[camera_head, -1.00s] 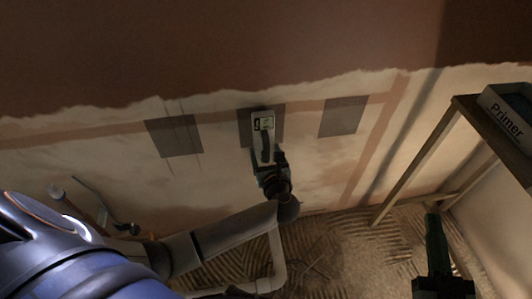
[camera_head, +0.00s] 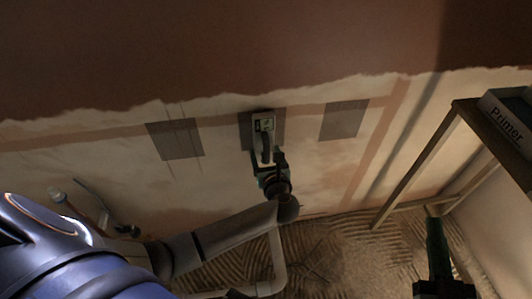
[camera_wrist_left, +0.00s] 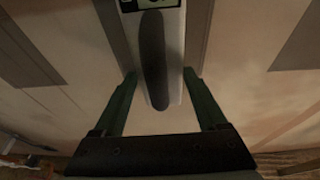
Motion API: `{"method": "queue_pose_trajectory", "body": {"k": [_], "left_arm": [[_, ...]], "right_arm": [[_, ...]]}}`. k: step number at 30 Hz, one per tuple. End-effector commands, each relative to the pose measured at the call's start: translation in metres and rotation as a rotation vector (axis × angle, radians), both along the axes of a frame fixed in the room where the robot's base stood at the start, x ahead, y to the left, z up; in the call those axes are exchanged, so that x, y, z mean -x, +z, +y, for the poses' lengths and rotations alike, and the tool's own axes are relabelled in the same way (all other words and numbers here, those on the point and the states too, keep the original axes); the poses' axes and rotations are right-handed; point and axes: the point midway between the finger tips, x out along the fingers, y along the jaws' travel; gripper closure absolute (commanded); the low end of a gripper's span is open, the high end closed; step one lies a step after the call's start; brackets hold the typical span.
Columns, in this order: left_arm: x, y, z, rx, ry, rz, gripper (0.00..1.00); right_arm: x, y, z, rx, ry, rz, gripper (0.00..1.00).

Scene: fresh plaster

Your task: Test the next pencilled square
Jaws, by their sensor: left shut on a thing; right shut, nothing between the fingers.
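My left gripper (camera_head: 265,162) is shut on a pale hand-held meter (camera_head: 264,124) with a dark grip and a small greenish display. In the left wrist view the meter (camera_wrist_left: 170,85) sits between my two green fingers. The meter is held up in front of the middle grey square (camera_head: 278,130) on the wall; I cannot tell whether it touches. Another grey square (camera_head: 175,138), crossed by thin lines, is to the left, and a third grey square (camera_head: 344,119) is to the right. My right gripper (camera_head: 433,222) is shut and empty at the lower right, away from the wall squares.
A wooden shelf stand (camera_head: 420,160) is at the right with a box marked Primer (camera_head: 508,112) on top. A pipe (camera_head: 277,262) runs below my left arm. The ridged floor (camera_head: 340,250) is clear in the middle.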

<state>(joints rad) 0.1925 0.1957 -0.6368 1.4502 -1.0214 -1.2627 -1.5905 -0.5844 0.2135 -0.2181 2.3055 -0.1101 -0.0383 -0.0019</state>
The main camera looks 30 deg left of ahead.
Motion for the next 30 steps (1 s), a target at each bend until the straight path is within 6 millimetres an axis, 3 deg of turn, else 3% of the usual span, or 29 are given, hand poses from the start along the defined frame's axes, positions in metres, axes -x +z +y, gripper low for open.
{"method": "queue_pose_trajectory", "body": {"k": [30], "left_arm": [[-0.0024, 0.0024, 0.0011, -0.001, 0.0, -0.005, 0.86]], "right_arm": [[0.0001, 0.0061, 0.0, 0.0, 0.0, 0.0, 1.0]]}}
